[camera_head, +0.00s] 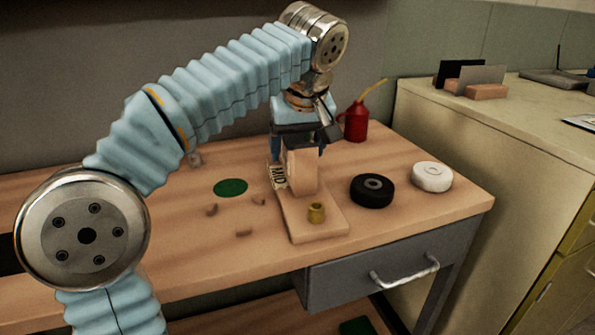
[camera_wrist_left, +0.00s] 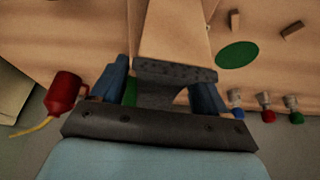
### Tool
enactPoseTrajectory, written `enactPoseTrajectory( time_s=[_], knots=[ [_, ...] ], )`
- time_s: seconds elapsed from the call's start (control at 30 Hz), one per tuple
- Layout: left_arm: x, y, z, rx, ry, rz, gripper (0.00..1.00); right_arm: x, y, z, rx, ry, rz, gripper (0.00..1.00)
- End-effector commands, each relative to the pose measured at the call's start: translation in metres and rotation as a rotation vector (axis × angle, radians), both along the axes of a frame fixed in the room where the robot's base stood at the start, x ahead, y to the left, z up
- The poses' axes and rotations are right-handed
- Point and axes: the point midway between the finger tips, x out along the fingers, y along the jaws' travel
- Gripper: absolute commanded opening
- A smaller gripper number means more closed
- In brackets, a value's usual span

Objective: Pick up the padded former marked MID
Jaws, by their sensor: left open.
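The MID marking (camera_head: 279,176) shows on a pale label at the left side of an upright tan wooden piece (camera_head: 304,172), on a wooden base board (camera_head: 318,226). My left gripper (camera_head: 302,148) points down over this upright piece and hides its top. In the left wrist view the gripper's two blue fingers (camera_wrist_left: 163,90) are apart. A dark grey piece with a curved cut-out (camera_wrist_left: 174,72), perhaps the former's padding, lies between them; I cannot tell whether the fingers touch it. Tan wood (camera_wrist_left: 174,30) extends beyond it. My right gripper is out of view.
A black roll (camera_head: 372,190) and a white roll (camera_head: 431,177) lie to the right. A red oil can (camera_head: 356,121) stands behind. A green disc (camera_head: 230,187) and small brown pieces (camera_head: 243,233) lie left.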

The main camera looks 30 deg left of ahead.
Motion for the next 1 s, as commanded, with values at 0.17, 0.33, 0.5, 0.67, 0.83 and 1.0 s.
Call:
enactPoseTrajectory(
  time_s=[0.17,0.33,0.5,0.67,0.83,1.0],
  knots=[
    [-0.0001,-0.0001,0.0006,0.000,0.000,0.000,0.62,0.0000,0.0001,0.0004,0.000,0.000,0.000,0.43],
    [-0.0001,-0.0001,0.0007,0.000,0.000,0.000,0.36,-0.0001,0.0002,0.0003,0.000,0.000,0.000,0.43],
    [-0.0002,-0.0002,0.0007,0.000,0.000,0.000,0.10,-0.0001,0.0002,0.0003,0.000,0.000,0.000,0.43],
    [-0.0002,-0.0002,0.0007,0.000,0.000,0.000,0.00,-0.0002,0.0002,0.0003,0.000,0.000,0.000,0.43],
    [-0.0002,-0.0001,0.0016,-0.001,-0.002,0.000,0.00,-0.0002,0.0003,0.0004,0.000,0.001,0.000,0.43],
    [-0.0003,-0.0001,0.0019,-0.001,-0.002,0.000,0.00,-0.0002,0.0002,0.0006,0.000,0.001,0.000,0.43]
  ],
)
